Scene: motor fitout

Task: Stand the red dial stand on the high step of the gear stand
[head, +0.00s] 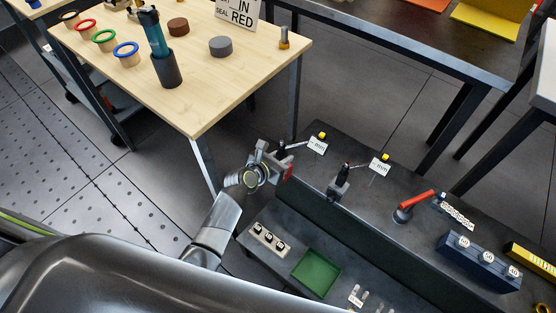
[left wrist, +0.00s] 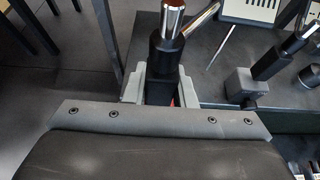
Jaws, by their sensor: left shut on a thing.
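My left gripper (head: 275,165) is shut on the red dial stand (head: 289,171), at the left end of the gear stand's high step (head: 365,205). The stand's red part shows beside the fingers, with a dark post above it. In the left wrist view the fingers (left wrist: 160,92) sit either side of the dial stand (left wrist: 165,55), whose dark post and chrome top stand up; only a sliver of red shows. Its underside is hidden, so I cannot tell whether it touches the step. My right gripper is not in view.
Another dial stand with a grey base (head: 340,189) stands right of mine on the high step. A red-handled tool (head: 412,204) is farther right. The low step holds a green tray (head: 316,272). A wooden table (head: 215,85) stands behind left.

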